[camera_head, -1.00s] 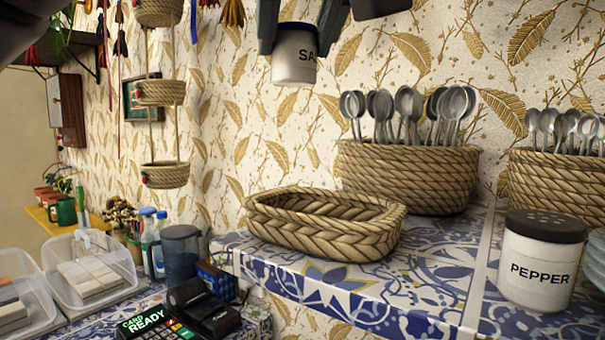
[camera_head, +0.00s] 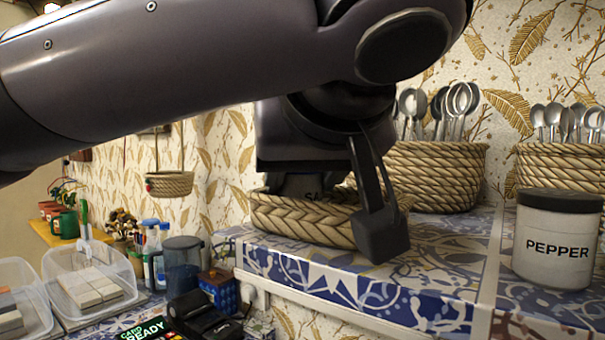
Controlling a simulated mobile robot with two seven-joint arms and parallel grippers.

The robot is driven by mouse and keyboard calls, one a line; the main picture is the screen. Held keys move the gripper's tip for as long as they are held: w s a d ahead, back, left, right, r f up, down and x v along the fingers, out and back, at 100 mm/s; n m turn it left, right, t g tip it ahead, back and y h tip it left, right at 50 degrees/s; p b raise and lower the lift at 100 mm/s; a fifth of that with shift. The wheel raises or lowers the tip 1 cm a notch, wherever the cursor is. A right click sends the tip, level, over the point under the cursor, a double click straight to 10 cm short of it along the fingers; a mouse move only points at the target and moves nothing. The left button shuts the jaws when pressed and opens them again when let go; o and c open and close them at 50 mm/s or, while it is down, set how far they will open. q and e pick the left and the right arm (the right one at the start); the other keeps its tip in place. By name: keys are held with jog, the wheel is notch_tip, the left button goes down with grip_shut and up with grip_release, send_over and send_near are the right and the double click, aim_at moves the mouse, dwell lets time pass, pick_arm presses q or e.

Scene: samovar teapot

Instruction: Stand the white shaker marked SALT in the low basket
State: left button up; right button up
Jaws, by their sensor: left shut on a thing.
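The white SALT shaker (camera_head: 313,197) is mostly hidden by my left gripper and the basket's front wall. The low woven basket (camera_head: 298,219) sits on the blue and white tiled shelf. My left gripper (camera_head: 345,205) reaches down over the basket, shut on the shaker. One finger hangs in front of the basket's right part. The shaker's lower part is inside or behind the front wall; I cannot tell whether it touches the bottom. My right gripper is not in view.
A PEPPER shaker (camera_head: 556,240) with a dark lid stands at the right. Tall baskets of spoons (camera_head: 437,176) (camera_head: 560,172) stand behind. A card reader (camera_head: 205,318), a dark jug (camera_head: 182,264) and clear bins (camera_head: 90,278) are lower left. Tiles right of the basket are clear.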

pick_arm(q)
jog(key=shift+f, duration=0.1)
jog(key=o, duration=0.8)
jog(key=shift+s+r, duration=0.1)
jog(key=shift+r, duration=0.2)
jog(key=v, duration=1.1)
jog(key=shift+s, duration=0.35)
jog(key=shift+r, duration=0.1)
